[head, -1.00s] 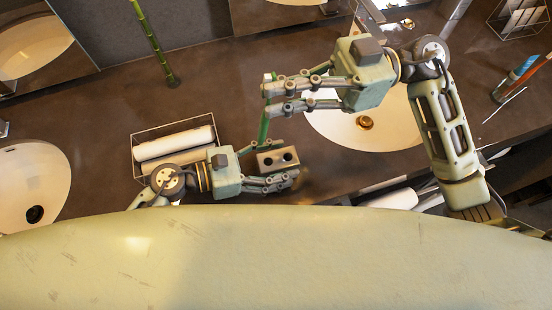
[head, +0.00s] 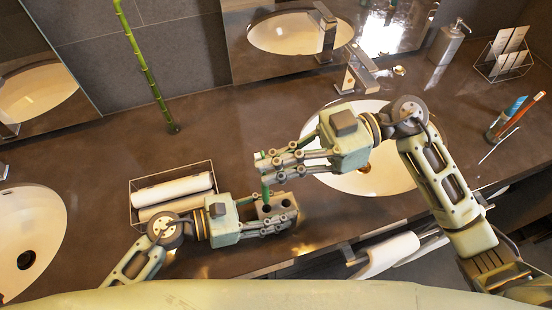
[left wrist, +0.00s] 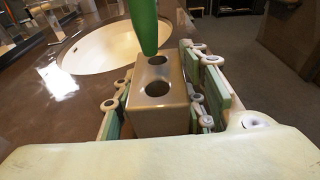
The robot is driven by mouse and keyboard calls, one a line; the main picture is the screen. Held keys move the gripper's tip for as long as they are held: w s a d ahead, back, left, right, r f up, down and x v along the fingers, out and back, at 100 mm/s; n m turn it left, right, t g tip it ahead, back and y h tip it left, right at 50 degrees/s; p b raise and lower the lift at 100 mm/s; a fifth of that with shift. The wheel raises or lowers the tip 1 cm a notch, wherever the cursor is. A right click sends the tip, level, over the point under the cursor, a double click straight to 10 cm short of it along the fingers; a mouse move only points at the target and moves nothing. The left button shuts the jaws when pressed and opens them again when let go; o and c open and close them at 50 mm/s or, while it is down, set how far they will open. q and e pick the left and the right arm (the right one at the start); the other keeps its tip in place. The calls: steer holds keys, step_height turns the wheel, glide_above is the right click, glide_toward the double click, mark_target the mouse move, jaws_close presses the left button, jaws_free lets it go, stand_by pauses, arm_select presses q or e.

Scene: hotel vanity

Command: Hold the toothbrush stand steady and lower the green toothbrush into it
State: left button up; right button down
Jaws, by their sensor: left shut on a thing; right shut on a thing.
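The toothbrush stand (head: 291,203) is a small brown-grey block with round holes in its top. It sits upright on the counter. My left gripper (head: 281,224) is shut on it, with fingers along both sides in the left wrist view, where the stand (left wrist: 160,122) shows two holes. My right gripper (head: 266,171) is shut on the green toothbrush (head: 266,189) and holds it roughly upright over the stand.
A wire basket with rolled white towels (head: 172,190) stands left of the stand. A white basin (head: 385,178) lies behind and beneath my right arm. A cup with brushes (head: 494,128) is at the far right. The counter's front edge is close to the stand.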

steer(key=shift+f, duration=3.85)
steer(key=c, duration=1.8)
jaws_free()
steer(key=shift+c, duration=0.2)
steer(key=shift+d, duration=0.1)
steer(key=v, duration=1.1)
steer(key=shift+w+d, duration=0.15)
steer(key=shift+d, duration=0.25)
arm_select(q)
steer(key=o, duration=1.4)
